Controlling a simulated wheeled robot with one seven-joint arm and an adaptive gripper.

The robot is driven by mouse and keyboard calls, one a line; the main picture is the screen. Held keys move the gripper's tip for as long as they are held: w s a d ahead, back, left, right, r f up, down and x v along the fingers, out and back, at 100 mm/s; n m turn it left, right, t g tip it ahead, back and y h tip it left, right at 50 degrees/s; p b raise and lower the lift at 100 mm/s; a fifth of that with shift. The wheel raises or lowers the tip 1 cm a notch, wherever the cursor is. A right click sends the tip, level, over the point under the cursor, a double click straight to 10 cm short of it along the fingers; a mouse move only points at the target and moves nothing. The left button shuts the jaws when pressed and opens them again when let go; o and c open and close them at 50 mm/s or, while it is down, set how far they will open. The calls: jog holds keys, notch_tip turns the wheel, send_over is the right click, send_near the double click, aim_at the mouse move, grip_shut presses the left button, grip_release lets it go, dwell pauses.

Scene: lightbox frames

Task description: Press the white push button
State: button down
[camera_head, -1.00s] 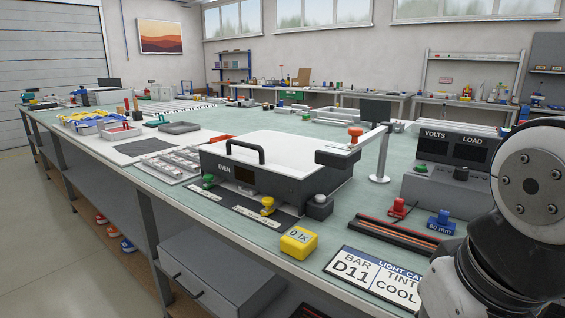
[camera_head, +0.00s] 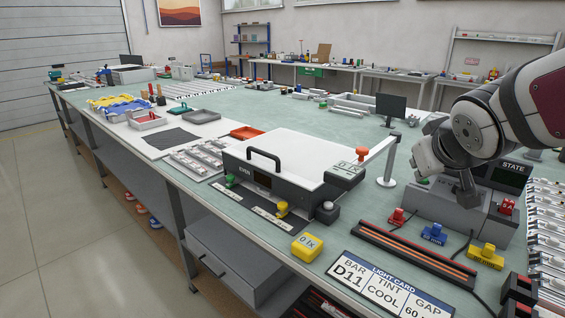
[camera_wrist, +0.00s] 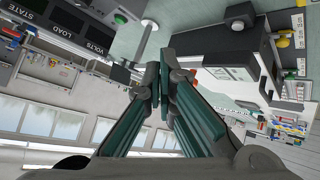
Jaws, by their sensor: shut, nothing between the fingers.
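The white push button (camera_head: 327,206) is a pale dome on a small dark block at the right front corner of the light box (camera_head: 290,190). My gripper (camera_head: 467,200) is in the head view, well right of the button, in front of the grey meter box. Its fingers point down, apart from the button. In the wrist view my gripper (camera_wrist: 163,66) shows its two fingers together and empty. The light box also shows in the wrist view (camera_wrist: 222,52), upside down or turned.
A post with a horizontal arm (camera_head: 388,165) stands between the light box and my gripper. A yellow block (camera_head: 306,247), a light card (camera_head: 385,285) and a dark rail (camera_head: 400,250) lie in front. The meter box (camera_head: 455,205) is close to my gripper.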

jog(key=w+d+f+n+t+y, duration=0.1)
jog(key=w+f+n+t+y, duration=0.3)
jog(key=w, duration=0.9)
jog(key=n+g+y, duration=0.3)
jog(key=n+y, duration=0.1)
jog(key=y, duration=0.6)
send_near(328, 205)
notch_tip(328, 205, up, 3)
jog(key=d, duration=0.2)
jog(key=shift+s+d+r, duration=0.1)
jog(key=shift+s+r, duration=0.05)
jog(key=shift+s, duration=0.05)
jog(key=x, duration=1)
